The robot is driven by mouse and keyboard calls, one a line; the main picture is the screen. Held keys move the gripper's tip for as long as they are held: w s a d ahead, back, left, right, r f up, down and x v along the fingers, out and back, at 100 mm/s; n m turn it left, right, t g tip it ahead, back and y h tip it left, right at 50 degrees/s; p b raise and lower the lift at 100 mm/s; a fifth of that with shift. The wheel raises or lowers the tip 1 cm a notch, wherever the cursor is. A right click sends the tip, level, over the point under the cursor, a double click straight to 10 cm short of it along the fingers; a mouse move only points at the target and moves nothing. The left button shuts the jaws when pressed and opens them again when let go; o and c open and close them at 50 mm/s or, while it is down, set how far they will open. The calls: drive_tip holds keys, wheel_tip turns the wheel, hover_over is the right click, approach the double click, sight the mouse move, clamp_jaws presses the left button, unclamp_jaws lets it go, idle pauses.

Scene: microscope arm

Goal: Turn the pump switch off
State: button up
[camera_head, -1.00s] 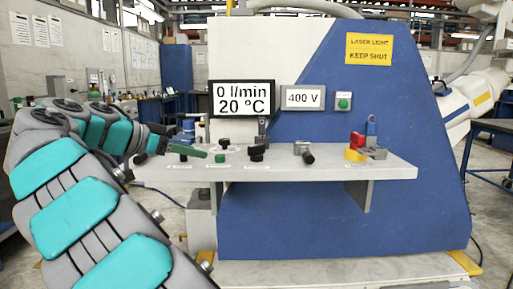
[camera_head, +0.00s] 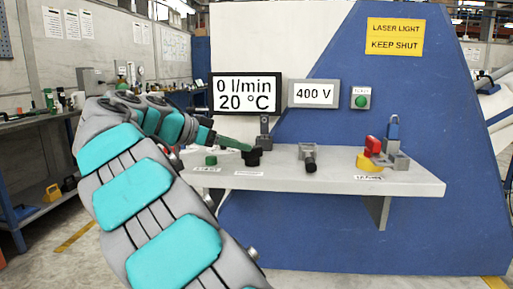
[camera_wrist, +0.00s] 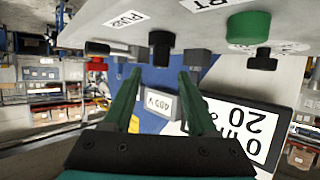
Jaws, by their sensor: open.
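My gripper (camera_head: 247,147) reaches the shelf from the left, its green fingers near a black knob (camera_head: 252,157). The wrist view, upside down, shows the fingers (camera_wrist: 159,75) apart with nothing between their tips. A black knob (camera_wrist: 160,47) is just beyond the gap; contact is not visible. A label (camera_wrist: 126,19) that seems to read PUMP is on the shelf near that knob. A green knob (camera_head: 211,161) is left of the black one and shows large in the wrist view (camera_wrist: 248,27). I cannot tell for sure which control is the pump switch.
Behind are a display (camera_head: 245,94) reading 0 l/min and 20 °C, a 400 V panel (camera_head: 314,94) and a green button (camera_head: 361,101).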

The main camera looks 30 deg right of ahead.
sight(252, 152)
drive_tip(key=x, duration=0.5)
drive_tip(key=shift+d+f+p, duration=0.15)
drive_tip(key=shift+d+p, duration=0.15)
drive_tip(key=shift+p, duration=0.05)
clamp_jaws()
idle(0.3)
